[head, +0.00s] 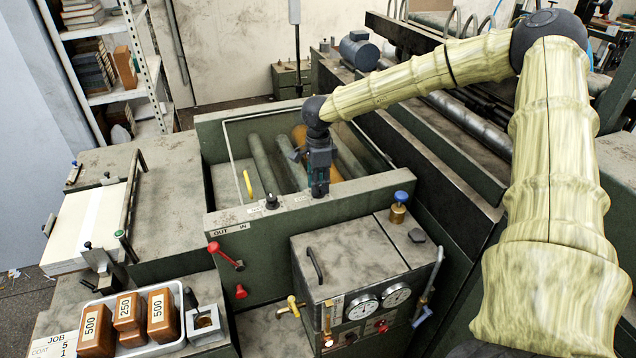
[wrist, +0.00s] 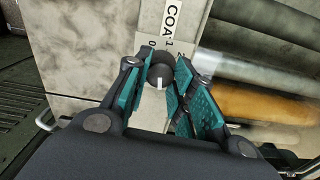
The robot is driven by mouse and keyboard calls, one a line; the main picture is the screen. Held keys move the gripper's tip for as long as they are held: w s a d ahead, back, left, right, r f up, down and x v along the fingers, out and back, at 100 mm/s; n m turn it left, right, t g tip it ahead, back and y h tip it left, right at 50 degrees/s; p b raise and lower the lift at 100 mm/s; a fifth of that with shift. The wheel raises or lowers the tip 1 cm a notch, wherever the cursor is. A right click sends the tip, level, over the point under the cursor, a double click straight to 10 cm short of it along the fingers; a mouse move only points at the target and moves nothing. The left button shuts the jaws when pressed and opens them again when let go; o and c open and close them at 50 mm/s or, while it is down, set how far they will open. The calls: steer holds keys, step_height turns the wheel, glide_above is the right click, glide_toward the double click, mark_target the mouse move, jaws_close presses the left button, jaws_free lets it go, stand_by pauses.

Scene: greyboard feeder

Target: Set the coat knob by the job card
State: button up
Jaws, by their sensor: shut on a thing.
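The coat knob (wrist: 160,72) is a dark round knob with a white line on its face, between my fingertips in the wrist view. The line shows on the side nearer the camera. Part of a "COA" label and digits 0, 1, 2 show beyond it. My gripper (head: 320,190) points down at the machine's front ledge, its teal fingers shut on the knob; in the head view it hides the knob. The job card (head: 58,346) lies at the bottom left; it reads JOB 5 and COAT 1, partly cut off by the frame edge.
Another black knob (head: 271,202) and a yellow lever (head: 248,184) stand left of my gripper. Rollers (head: 264,163) lie in the open trough behind. A tray (head: 178,345) holds brown weights marked 500 and 250. A gauge box (head: 350,262) stands in front.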

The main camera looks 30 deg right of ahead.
steer(key=shift+w+r, duration=0.1)
steer(key=o, duration=1)
steer(key=shift+o, duration=0.2)
step_height(320, 180, up, 12)
stand_by(0.4)
